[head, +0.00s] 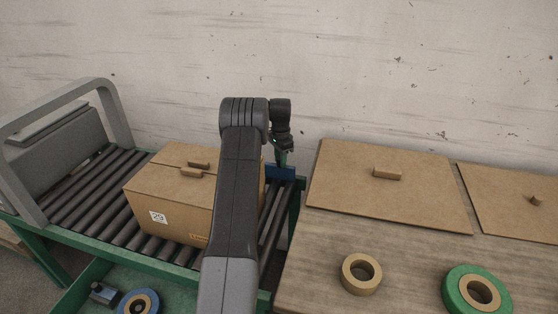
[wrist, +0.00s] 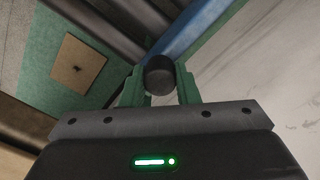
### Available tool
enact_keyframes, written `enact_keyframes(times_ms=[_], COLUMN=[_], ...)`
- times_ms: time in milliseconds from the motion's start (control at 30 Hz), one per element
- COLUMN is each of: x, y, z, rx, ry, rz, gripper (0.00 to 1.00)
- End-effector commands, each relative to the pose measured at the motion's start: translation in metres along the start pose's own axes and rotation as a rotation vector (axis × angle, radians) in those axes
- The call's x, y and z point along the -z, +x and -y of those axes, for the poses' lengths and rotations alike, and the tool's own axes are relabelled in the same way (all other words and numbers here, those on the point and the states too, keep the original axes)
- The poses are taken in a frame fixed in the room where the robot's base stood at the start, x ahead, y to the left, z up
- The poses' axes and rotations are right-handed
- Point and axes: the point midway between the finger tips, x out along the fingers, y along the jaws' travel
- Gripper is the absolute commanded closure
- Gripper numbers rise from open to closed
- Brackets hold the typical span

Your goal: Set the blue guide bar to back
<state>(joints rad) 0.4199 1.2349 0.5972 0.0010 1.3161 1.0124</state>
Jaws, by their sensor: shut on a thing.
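The blue guide bar (head: 273,172) shows in the head view at the far right end of the roller conveyor, partly hidden behind my arm. In the wrist view the blue bar (wrist: 205,28) runs from the upper right down toward a dark round knob (wrist: 159,75). My gripper (wrist: 160,84) has its two green fingers on either side of the knob and is shut on it. In the head view my gripper (head: 284,157) is small and dark above the bar, and its hold on the knob is too small to make out there.
A closed cardboard box (head: 165,193) sits on the conveyor rollers (head: 98,185), left of my arm. A grey arch (head: 116,110) stands at the conveyor's left. The wooden table (head: 410,265) at right holds cardboard sheets (head: 350,195), a tan ring (head: 347,276) and a green-edged ring (head: 456,292).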

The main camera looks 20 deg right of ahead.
Motion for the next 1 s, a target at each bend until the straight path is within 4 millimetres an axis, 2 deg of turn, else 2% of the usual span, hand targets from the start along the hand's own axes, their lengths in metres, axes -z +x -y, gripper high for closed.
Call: enact_keyframes(times_ms=[267,300,400,767,867,1000], x=[0.003,0.003,0.003,0.002,0.002,0.002], y=[-0.005,-0.005,-0.005,-0.007,-0.018,-0.047], z=[0.004,0.004,0.003,0.002,0.002,0.003], rx=[0.014,0.014,0.013,0.008,0.009,0.011], ry=[-0.001,-0.002,-0.001,-0.001,-0.001,-0.001], rz=[-0.011,-0.012,-0.011,-0.007,-0.007,-0.009], gripper=[1.00,0.70,0.50,0.50,0.50,0.50])
